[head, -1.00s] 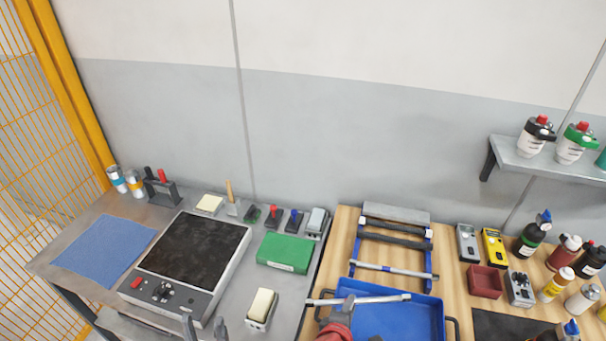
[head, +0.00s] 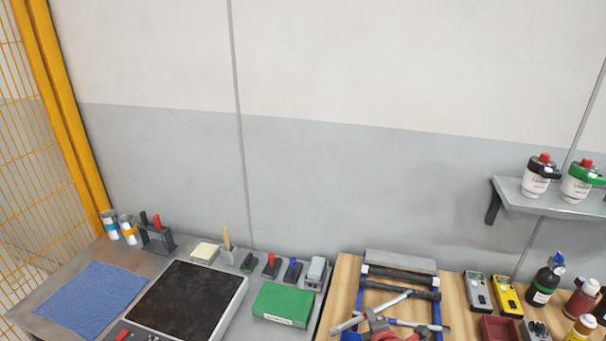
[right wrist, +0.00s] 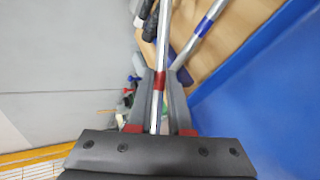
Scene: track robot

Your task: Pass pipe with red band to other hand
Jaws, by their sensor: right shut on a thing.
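My right gripper (head: 376,322) is shut on the pipe with the red band (head: 396,300), a thin silver tube held slantwise at the bottom of the head view. In the right wrist view the pipe (right wrist: 163,50) runs between the two fingers (right wrist: 160,98), and its red band shows near the fingertips. My left gripper is not in view.
Dark pipes (head: 402,281) lie on the rack on the wooden board. To the left are a green box (head: 284,304), a black-topped plate device (head: 188,298) and a blue cloth (head: 92,299). Yellow and grey meters (head: 505,296) and bottles stand right. A blue surface (right wrist: 270,90) fills the wrist view's right.

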